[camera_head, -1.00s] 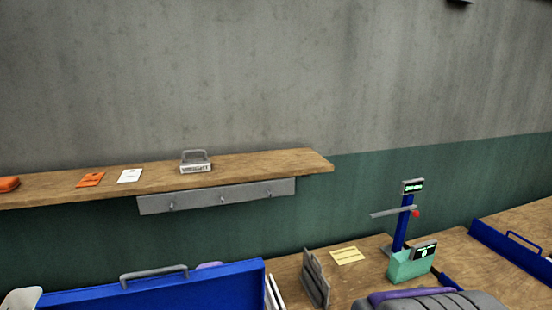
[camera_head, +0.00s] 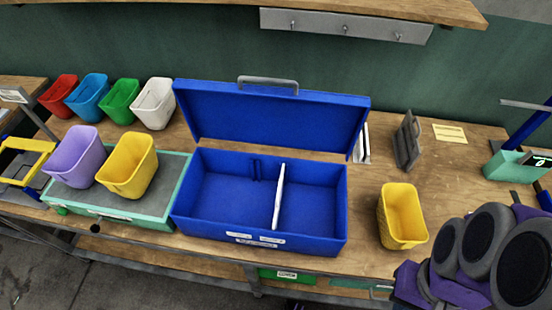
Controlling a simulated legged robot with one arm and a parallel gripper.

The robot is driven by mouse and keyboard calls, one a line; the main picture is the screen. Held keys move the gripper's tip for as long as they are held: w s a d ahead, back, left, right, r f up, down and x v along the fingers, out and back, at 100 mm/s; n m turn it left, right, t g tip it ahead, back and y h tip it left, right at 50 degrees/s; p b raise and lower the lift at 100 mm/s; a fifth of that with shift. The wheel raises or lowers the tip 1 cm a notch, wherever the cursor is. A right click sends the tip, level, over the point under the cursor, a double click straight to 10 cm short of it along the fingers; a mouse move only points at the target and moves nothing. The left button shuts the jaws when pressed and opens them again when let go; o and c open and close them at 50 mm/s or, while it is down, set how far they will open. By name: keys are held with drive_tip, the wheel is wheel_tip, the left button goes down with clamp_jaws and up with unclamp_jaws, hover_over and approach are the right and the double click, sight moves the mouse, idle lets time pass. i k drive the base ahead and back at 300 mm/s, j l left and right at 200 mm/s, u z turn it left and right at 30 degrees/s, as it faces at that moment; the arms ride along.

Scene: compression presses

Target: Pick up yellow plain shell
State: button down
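Two yellow open-topped shells are in view. One yellow shell (camera_head: 402,220) stands upright on the bench to the right of the blue case, near the front edge. Another yellow shell (camera_head: 128,168) stands on a grey, green-edged box at left, beside a purple shell (camera_head: 75,157). I cannot tell which yellow one is plain; both look empty and unmarked. A purple and grey part of my arm (camera_head: 468,245), with round black discs, fills the lower right corner, right of the nearer yellow shell and apart from it. No gripper fingers can be made out there.
An open blue case (camera_head: 345,212) with a white divider stands mid-bench. White (camera_head: 153,102), green (camera_head: 119,100), blue (camera_head: 87,97) and red (camera_head: 59,95) shells line the back left. A grey stand (camera_head: 408,142) and teal device (camera_head: 512,168) are at right. A shelf (camera_head: 400,8) overhangs behind.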

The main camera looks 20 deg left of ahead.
sight(129, 171)
drive_tip(key=u, duration=2.4)
drive_tip(key=i+j+z, duration=0.3)
drive_tip(key=j+z, duration=0.3)
drive_tip(key=i+j+z, duration=0.1)
drive_tip(key=j+z, duration=0.15)
drive_tip(key=j, duration=0.25)
drive_tip(key=j+z, duration=0.3)
drive_tip(key=j, duration=0.15)
